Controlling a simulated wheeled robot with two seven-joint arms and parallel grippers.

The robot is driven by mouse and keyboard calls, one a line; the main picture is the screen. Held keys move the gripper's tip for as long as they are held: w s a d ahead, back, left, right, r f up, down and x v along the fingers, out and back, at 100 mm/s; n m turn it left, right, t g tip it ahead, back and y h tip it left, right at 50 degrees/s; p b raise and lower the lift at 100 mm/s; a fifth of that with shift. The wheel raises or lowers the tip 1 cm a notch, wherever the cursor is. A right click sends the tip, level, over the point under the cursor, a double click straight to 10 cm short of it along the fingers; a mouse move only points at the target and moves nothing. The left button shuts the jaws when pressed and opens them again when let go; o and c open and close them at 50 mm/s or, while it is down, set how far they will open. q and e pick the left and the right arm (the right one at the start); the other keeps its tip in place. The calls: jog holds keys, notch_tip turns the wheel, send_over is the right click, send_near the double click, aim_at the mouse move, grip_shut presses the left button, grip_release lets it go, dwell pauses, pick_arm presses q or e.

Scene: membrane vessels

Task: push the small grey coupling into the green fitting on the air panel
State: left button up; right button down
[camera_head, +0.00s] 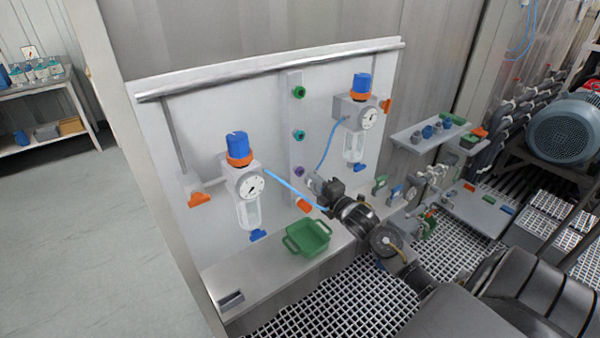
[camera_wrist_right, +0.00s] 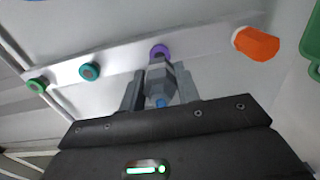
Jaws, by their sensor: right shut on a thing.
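The air panel (camera_head: 190,130) carries a vertical strip with a green fitting (camera_head: 299,91) at the top, a teal fitting (camera_head: 298,135) in the middle and a purple fitting (camera_head: 298,171) at the bottom. In the right wrist view the green fitting (camera_wrist_right: 36,85) is at the far left. My right gripper (camera_head: 318,185) is shut on the small grey coupling (camera_wrist_right: 158,78), which has a blue end. In that view the coupling overlaps the lower edge of the purple fitting (camera_wrist_right: 159,51); I cannot tell if they touch. My left gripper is not in view.
Two blue-topped regulators with gauges (camera_head: 250,184) (camera_head: 368,117) flank the strip. Blue hoses run from them close to the strip and my right gripper. A green tray (camera_head: 307,238) sits on the ledge below. An orange part (camera_wrist_right: 256,43) is right of the purple fitting.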

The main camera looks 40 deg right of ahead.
jog(key=shift+s+p, duration=0.35)
jog(key=shift+s, duration=0.75)
jog(key=shift+w+r+n, duration=0.2)
jog(key=shift+r+n, duration=0.1)
jog(key=shift+n, duration=0.1)
jog(key=w+r+n, duration=0.1)
jog(key=r, duration=0.1)
jog(key=w+d+r+n+y+b, duration=0.1)
jog(key=r, duration=0.2)
jog(key=w+r+n+b, duration=0.1)
jog(key=r, duration=0.2)
jog(key=shift+d+r+n, duration=0.25)
jog(key=shift+d+n, duration=0.1)
jog(key=shift+n, duration=0.05)
notch_tip(320, 180, up, 8)
jog(key=n+y+b, duration=0.1)
jog(key=n+y, duration=0.1)
jog(key=n, duration=0.1)
notch_tip(320, 180, up, 8)
jog(key=r+n+b, duration=0.1)
jog(key=n+b, duration=0.1)
jog(key=n, duration=0.3)
send_over(312, 182)
jog(key=s+n+h, duration=0.1)
jog(key=n, duration=0.1)
jog(key=s+d+n+h+b, duration=0.1)
jog(key=s+n+h, duration=0.1)
jog(key=n, duration=0.1)
jog(key=shift+s, duration=0.2)
